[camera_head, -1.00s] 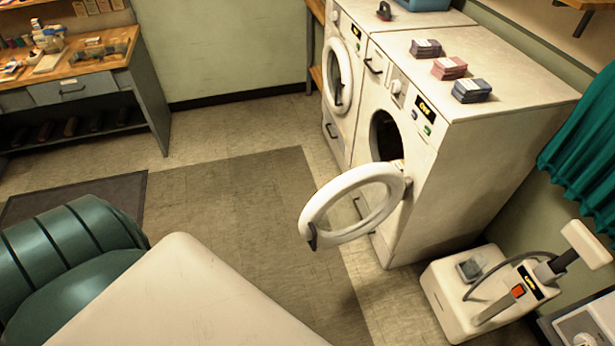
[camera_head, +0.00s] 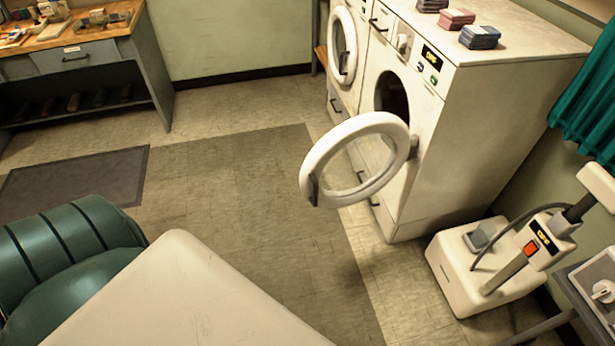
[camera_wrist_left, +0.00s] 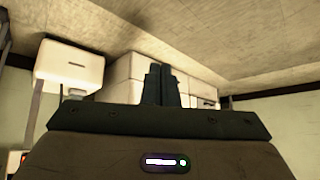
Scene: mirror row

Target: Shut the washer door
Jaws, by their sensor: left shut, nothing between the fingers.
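The white washer (camera_head: 490,130) stands at the upper right in the head view. Its round white door (camera_head: 399,150) is wide open and juts out toward the floor in front, with a dark handle (camera_head: 314,190) on its free edge. The dark drum opening shows behind the door. A second washer (camera_head: 341,95) stands beside it at the back, its round door against its front. My left gripper (camera_wrist_left: 164,85) shows in the left wrist view with its fingers together and nothing between them, clear of the door. Neither gripper shows in the head view.
A wheeled white machine (camera_head: 480,270) with an upright handle stands on the floor right of the washer. A green padded seat (camera_head: 75,260) is at lower left, a workbench (camera_head: 80,55) at upper left. The floor (camera_head: 240,190) left of the door is clear.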

